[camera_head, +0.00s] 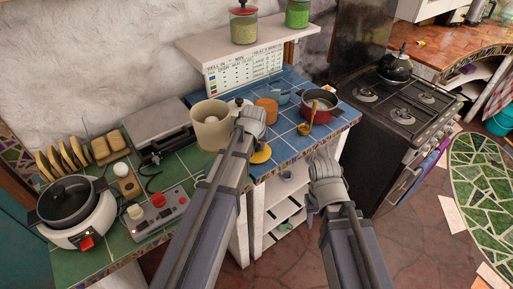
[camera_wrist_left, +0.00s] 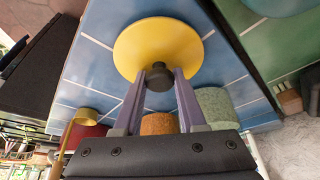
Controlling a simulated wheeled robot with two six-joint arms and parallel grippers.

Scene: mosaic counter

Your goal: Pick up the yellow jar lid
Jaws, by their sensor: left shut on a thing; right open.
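The yellow jar lid (camera_head: 261,155) shows at the front edge of the blue tiled counter in the head view, partly behind my left arm. In the left wrist view the yellow jar lid (camera_wrist_left: 158,45) is a round disc with a dark knob (camera_wrist_left: 159,79). My left gripper (camera_wrist_left: 160,76) is shut on that knob, one finger on each side. I cannot tell whether the lid touches the tiles. My right gripper (camera_head: 325,163) is open, in front of the counter to the right; its fingers are mostly hidden.
A cream pot (camera_head: 211,132) stands left of my left gripper. Behind are an orange jar (camera_head: 267,112) and a teal cup (camera_head: 281,97). A red pot (camera_head: 320,107) and a ladle (camera_head: 305,128) are to the right. A stove (camera_head: 400,110) stands farther right.

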